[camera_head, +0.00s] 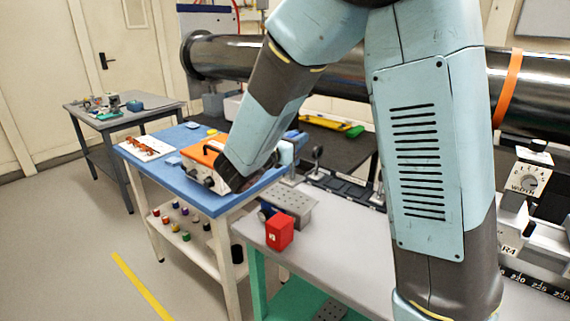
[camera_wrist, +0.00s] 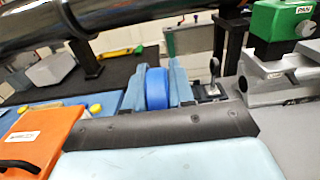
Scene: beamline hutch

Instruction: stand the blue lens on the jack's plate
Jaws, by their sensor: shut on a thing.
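My gripper (camera_wrist: 157,78) is shut on the blue lens (camera_wrist: 157,92), a round blue disc held upright between two pale blue fingers in the wrist view. In the head view my arm hides most of the gripper and lens; only pale blue parts show beside the wrist, above the blue table's right edge. A grey perforated plate (camera_head: 288,201), which looks like the jack's plate, is at the left end of the grey bench, right of and nearer than the gripper. The lens is apart from this plate.
A red box (camera_head: 279,231) stands just in front of the plate. An orange case (camera_head: 205,154) lies on the blue table (camera_head: 200,192). A black rack (camera_head: 345,187) with upright posts is behind the plate. The grey bench top (camera_head: 340,262) is clear in front.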

